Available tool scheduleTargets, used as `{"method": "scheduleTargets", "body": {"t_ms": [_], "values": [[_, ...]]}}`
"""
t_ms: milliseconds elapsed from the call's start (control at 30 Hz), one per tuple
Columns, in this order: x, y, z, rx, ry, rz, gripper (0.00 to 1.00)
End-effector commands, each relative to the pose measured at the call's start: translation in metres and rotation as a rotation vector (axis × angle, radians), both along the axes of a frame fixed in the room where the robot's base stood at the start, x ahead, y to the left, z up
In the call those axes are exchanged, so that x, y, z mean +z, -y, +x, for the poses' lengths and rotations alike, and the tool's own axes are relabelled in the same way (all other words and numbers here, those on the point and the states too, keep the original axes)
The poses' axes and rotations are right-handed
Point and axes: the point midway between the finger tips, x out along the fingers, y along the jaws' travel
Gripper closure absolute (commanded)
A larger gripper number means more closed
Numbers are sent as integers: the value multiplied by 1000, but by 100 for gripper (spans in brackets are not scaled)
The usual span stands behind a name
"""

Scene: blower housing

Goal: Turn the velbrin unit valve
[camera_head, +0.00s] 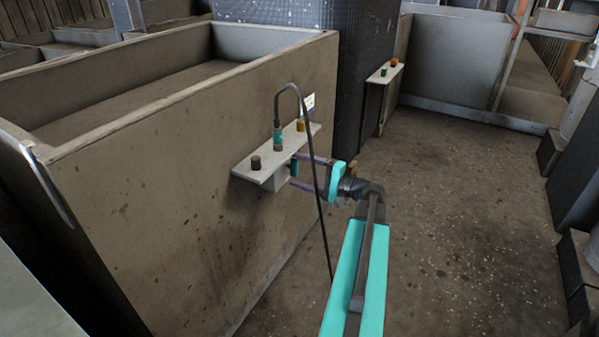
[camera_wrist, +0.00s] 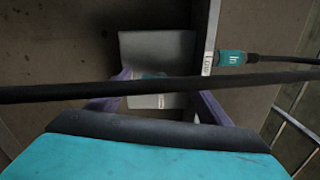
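A pale shelf (camera_head: 262,166) juts from the side of a large box wall. On it stand a black knob (camera_head: 255,163), a teal connector (camera_head: 277,139) with a black hose (camera_head: 302,108), and a yellow-orange part (camera_head: 300,124). A grey block (camera_head: 278,181) sits under the shelf; in the wrist view the block (camera_wrist: 157,50) has a small teal part (camera_wrist: 152,76) on it, partly hidden by the hose. My gripper (camera_head: 293,172) is at this block, its purple fingers apart on either side of the teal part. I cannot tell whether they touch it. No velbrin label is readable.
The black hose (camera_wrist: 60,92) crosses in front of my gripper in the wrist view and hangs past it to the floor. A second shelf (camera_head: 385,73) with green and orange parts is farther back. Open floor (camera_head: 450,220) lies to the right.

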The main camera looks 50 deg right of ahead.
Motion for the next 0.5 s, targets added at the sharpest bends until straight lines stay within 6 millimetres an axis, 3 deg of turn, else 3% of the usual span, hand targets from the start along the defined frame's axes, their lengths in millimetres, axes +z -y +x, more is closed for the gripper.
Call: {"method": "scheduleTargets", "body": {"t_ms": [500], "values": [[2,4,-8,-5,3,1,28]]}}
